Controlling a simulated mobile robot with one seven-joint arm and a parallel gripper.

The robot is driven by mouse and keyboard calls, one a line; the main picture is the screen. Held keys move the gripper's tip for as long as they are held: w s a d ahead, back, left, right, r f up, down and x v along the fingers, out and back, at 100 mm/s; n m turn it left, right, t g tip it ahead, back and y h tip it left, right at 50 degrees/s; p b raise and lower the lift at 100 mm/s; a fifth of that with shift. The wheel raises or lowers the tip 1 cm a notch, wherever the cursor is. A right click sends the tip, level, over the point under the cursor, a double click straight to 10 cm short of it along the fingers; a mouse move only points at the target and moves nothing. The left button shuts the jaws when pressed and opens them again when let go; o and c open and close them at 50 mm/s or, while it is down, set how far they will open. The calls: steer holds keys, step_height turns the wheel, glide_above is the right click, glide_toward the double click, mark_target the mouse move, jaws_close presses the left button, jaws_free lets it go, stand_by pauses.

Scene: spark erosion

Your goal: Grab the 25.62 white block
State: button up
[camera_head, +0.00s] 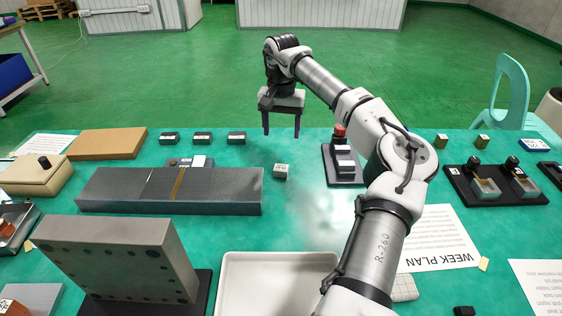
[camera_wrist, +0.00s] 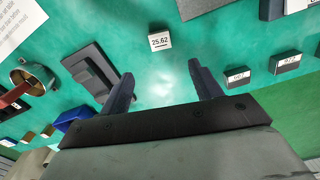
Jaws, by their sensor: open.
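The white block marked 25.62 (camera_wrist: 160,41) lies on the green table, and its label is readable in the wrist view. In the head view the small white block (camera_head: 280,171) sits to the right of the long grey bar. My gripper (camera_head: 282,133) is open and empty above the far part of the table. In the wrist view my gripper's two fingers (camera_wrist: 160,80) are spread apart, and the block lies beyond their tips, apart from them. Nothing hides the block.
A dark stand with a red knob (camera_head: 341,160) is right of the block. The long grey bar (camera_head: 215,207) is left of it. Several dark labelled blocks (camera_head: 202,138) stand farther back left. A white tray (camera_head: 275,290) is at the front. Table around the block is clear.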

steer(key=p, duration=0.2)
glide_above(281, 169)
steer(key=f, duration=0.8)
steer(key=shift+w, duration=0.3)
steer(key=f, duration=0.1)
steer(key=f+p, duration=0.1)
steer(key=f, duration=0.2)
steer(key=shift+s+a+f+p, duration=0.1)
steer(key=shift+s+f+p, duration=0.1)
steer(key=shift+s+p, duration=0.2)
steer(key=shift+f, duration=0.5)
steer(key=shift+w, duration=0.1)
steer(key=c, duration=1.2)
